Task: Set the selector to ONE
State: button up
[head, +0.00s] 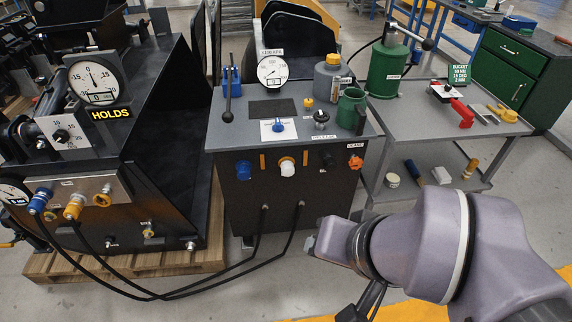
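A blue knob (278,125) sits on a white plate on the grey top of the console (225,133); it looks like the selector. Its lettering is too small to read, so I cannot tell which position it points to. A black round knob (321,116) stands to its right. My gripper (314,243) is at the lower middle, in front of and below the console top, well apart from the blue knob. Its fingers are seen side-on and partly hidden by my wrist, so their opening does not show.
A grey jug (330,77) and green mug (350,107) are at right. Two black hoses (222,279) run from the console front to the left machine (118,203).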

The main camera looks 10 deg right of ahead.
aim_at(278, 127)
jog(key=i+l, duration=0.2)
jog(key=i, duration=0.2)
jog(key=i+l, duration=0.25)
jog(key=i, duration=0.15)
jog(key=i+l, duration=0.2)
jog(key=i, duration=0.15)
jog(key=i+u, duration=0.05)
